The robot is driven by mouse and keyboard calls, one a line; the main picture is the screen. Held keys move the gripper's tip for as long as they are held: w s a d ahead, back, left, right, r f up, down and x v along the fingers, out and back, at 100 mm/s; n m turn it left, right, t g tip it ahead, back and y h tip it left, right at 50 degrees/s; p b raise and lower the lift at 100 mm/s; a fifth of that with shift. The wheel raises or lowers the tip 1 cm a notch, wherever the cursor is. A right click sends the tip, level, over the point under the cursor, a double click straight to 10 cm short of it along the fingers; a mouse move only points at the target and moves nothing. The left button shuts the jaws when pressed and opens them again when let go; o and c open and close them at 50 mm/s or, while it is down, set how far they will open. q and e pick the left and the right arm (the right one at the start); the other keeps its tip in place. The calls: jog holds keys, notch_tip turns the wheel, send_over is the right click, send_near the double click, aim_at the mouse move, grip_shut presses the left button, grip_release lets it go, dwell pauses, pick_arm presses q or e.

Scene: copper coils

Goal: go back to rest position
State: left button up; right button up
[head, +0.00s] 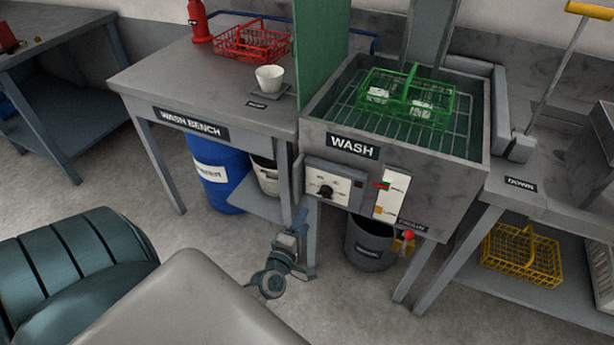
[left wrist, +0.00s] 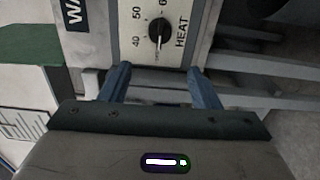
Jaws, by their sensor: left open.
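My left gripper (head: 297,229) is in front of the wash machine, below and left of its control panel, in the head view. In the left wrist view its two blue fingers (left wrist: 160,85) stand apart with nothing between them. Beyond them is the heat dial (left wrist: 160,33), which also shows on the panel in the head view (head: 325,191). I cannot tell whether a finger touches the panel. My right gripper is not in view.
The wash machine (head: 315,137) holds a green wire basket (head: 405,95) with white items. The wash bench (head: 160,75) carries a red basket (head: 252,42) and a white cup (head: 270,77). Below stand a blue drum (head: 218,172) and a dark bucket (head: 368,243). A yellow basket (head: 521,255) sits right.

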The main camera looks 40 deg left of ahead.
pick_arm(q)
jog(key=shift+s, duration=0.1)
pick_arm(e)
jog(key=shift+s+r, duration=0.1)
pick_arm(q)
jog(key=shift+f, duration=0.1)
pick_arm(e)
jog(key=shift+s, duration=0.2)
